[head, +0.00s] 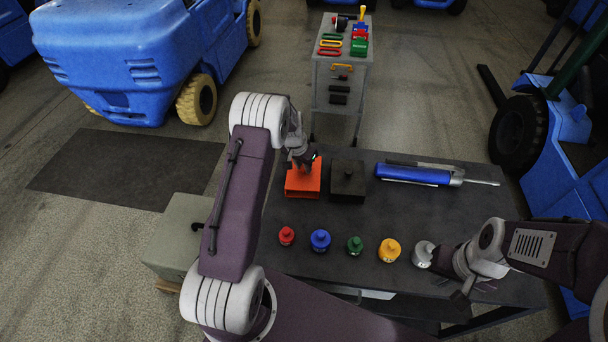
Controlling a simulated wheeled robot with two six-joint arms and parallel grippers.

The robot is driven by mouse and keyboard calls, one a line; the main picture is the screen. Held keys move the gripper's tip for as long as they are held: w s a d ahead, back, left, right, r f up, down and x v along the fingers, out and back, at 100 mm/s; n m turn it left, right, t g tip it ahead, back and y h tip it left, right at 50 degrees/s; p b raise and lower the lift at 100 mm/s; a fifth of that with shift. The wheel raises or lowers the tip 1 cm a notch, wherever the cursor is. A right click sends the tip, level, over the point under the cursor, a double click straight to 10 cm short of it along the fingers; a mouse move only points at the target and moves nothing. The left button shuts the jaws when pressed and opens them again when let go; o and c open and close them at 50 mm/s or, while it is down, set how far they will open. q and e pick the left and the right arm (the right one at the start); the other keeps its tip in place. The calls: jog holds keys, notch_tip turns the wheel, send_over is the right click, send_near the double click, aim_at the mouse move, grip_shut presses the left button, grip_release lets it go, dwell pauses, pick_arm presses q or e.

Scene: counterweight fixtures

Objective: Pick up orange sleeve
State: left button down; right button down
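The orange sleeve (302,189) stands on the dark table, left of a black block with a knob (348,182). It looks like an open box shape. My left gripper (303,163) is at the sleeve's upper far edge, pointing down. Its fingers are small and dark there, and I cannot tell whether they touch or grip the sleeve. My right gripper (452,280) is low at the table's right front, beside a grey knobbed weight (423,254). Its finger opening is not clear.
Red (287,236), blue (320,240), green (355,245) and yellow (389,250) knobbed weights stand in a row in front. A blue tool (415,174) lies at the back right. A tool cart (341,75) stands behind. The table's middle right is clear.

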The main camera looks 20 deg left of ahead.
pick_arm(q)
jog(key=shift+w+r, duration=0.1)
jog(key=shift+r, duration=0.2)
jog(key=r, duration=0.2)
jog(key=r+b, duration=0.1)
jog(key=r, duration=0.1)
jog(key=shift+d, duration=0.4)
jog(key=s+d+r+b, duration=0.2)
jog(key=d+r, duration=0.4)
jog(key=d, duration=0.4)
jog(key=shift+s+d+r, duration=0.25)
jog(key=shift+s, duration=0.15)
dwell(0.3)
